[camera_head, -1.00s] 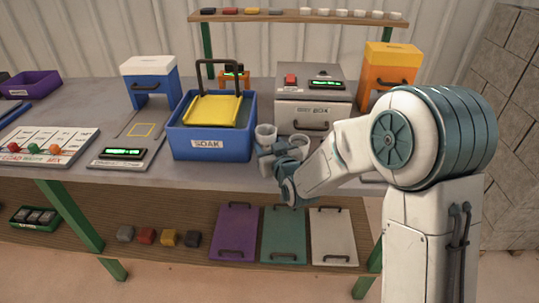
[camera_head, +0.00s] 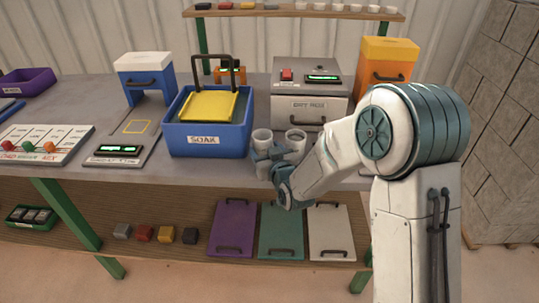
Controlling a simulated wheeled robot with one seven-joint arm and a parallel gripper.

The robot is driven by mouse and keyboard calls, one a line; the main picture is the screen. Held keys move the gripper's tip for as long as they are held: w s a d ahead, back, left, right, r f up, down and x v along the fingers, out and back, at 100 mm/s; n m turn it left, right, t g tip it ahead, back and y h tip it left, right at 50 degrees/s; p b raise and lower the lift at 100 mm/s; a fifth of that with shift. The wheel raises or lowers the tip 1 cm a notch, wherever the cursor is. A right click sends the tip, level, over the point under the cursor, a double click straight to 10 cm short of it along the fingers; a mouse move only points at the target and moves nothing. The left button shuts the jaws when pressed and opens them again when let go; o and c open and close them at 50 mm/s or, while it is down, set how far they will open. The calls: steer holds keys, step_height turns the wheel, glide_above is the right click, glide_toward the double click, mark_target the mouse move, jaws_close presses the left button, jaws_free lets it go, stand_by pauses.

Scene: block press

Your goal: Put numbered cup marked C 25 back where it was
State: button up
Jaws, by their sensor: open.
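No marking on either can be read, so I cannot tell which is C 25.
The blue SOAK tub (camera_head: 205,139) with a yellow tray (camera_head: 208,106) stands left of the cups. A grey box (camera_head: 308,110) stands close behind them. An orange unit (camera_head: 387,62) is at the back right. A rear shelf (camera_head: 300,13) holds several small pieces.

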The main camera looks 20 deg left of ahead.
steer(key=shift+r, duration=0.15)
steer(key=b+v, duration=0.1)
steer(key=v, duration=1.1)
steer(key=s+d+m+g+h, duration=0.15)
steer(key=d+h, duration=0.25)
steer(key=d, duration=0.5)
steer(key=s+d+m+g+h, duration=0.1)
steer(key=d+m+g+h, duration=0.25)
steer(key=d, duration=0.55)
steer(key=s+d+r+m+g+h, duration=0.2)
steer(key=s+d+g, duration=0.3)
steer(key=s+d, duration=0.4)
steer(key=s, duration=0.6)
steer(key=shift+r+m+g, duration=0.25)
steer(key=shift+m+g, duration=0.05)
steer(key=shift+g, duration=0.1)
